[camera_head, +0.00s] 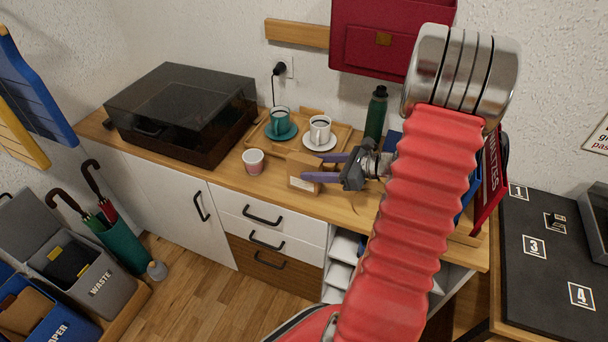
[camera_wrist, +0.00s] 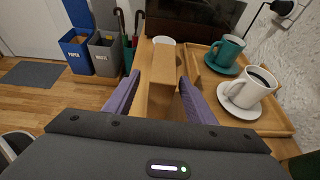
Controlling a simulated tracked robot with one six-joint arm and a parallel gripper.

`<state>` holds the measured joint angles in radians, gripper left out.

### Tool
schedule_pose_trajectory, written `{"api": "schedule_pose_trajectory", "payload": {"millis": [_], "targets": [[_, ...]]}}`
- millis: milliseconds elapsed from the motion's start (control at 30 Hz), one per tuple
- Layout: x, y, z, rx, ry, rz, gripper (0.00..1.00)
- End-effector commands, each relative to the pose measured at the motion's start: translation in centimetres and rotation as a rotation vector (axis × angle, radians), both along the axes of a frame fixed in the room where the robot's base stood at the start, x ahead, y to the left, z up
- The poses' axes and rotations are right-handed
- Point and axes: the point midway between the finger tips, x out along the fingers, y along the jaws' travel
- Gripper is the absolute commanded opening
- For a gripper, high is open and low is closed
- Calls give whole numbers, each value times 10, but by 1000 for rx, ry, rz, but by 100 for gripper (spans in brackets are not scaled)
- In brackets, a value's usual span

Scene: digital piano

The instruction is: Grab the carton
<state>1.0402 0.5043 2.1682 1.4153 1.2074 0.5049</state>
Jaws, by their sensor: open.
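The carton (camera_head: 303,174) is a small brown box with a pale label, standing upright on the wooden counter. My gripper (camera_head: 312,167) is open, with its purple fingers reaching the carton from the right in the head view. In the wrist view the carton (camera_wrist: 163,68) stands straight ahead between the two fingers of my gripper (camera_wrist: 159,76). A gap shows on each side of the carton there. Part of the carton's right side is hidden by the fingers in the head view.
A paper cup (camera_head: 253,161) stands left of the carton. Behind it, a wooden tray (camera_head: 262,141) holds a teal cup (camera_head: 280,121) and a white cup (camera_head: 320,130) on saucers. A green bottle (camera_head: 376,114) stands at the back, and a turntable (camera_head: 181,110) at the left.

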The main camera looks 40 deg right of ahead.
Motion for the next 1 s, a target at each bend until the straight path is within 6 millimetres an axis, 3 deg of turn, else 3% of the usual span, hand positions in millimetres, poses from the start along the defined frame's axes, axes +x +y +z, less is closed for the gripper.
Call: {"api": "schedule_pose_trajectory", "payload": {"millis": [333,900,1000], "targets": [[34,16,-15,0,0,1,50],[35,16,-15,-1,0,-2,50],[35,16,-15,-1,0,-2,44]]}}
